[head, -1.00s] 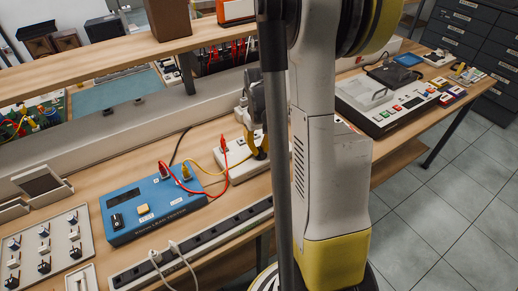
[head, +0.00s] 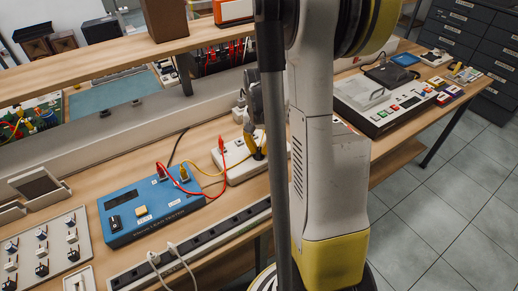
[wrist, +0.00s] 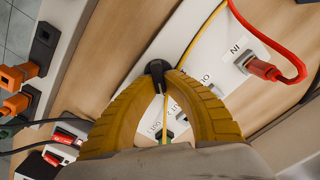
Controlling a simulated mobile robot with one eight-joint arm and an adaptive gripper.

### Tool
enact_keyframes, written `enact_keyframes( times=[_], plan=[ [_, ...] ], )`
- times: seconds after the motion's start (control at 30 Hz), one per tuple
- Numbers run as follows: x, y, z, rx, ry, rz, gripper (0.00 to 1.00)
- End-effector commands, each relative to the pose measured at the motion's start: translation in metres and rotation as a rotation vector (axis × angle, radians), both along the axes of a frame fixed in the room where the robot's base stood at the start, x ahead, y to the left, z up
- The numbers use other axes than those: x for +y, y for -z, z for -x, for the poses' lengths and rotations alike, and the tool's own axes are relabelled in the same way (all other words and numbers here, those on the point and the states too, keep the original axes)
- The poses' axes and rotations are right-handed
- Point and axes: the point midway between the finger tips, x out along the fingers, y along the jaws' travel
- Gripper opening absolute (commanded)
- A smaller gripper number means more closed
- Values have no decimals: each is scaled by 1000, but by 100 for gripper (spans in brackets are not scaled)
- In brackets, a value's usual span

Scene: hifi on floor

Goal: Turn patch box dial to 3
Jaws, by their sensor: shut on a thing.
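The white patch box (head: 240,170) stands on the wooden bench beside the blue tester. In the wrist view the patch box (wrist: 215,62) shows an "IN" label, a red plug and other partly hidden labels. My gripper (head: 257,150) reaches down onto the box. In the wrist view, my gripper (wrist: 158,80) has its yellow fingertips closed around the black dial (wrist: 157,67). The fingers hide part of the dial and the markings around it, so I cannot read its setting. A yellow cable runs close by the dial.
The blue lead tester (head: 150,208) is joined to the patch box by red and yellow leads near my gripper. A power strip (head: 195,245) runs along the bench's front edge. A shelf (head: 110,65) overhangs the back. A switch panel (head: 45,245) lies at left.

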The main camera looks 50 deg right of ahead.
Motion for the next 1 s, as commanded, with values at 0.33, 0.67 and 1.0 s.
enact_keyframes(
  times=[0.33, 0.67, 1.0],
  plan=[
    [0, 0, 0, 1, 7, -1, 0],
    [0, 0, 0, 0, 6, 0, 34],
    [0, -26, 1, 0, 6, 0, 34]
  ],
)
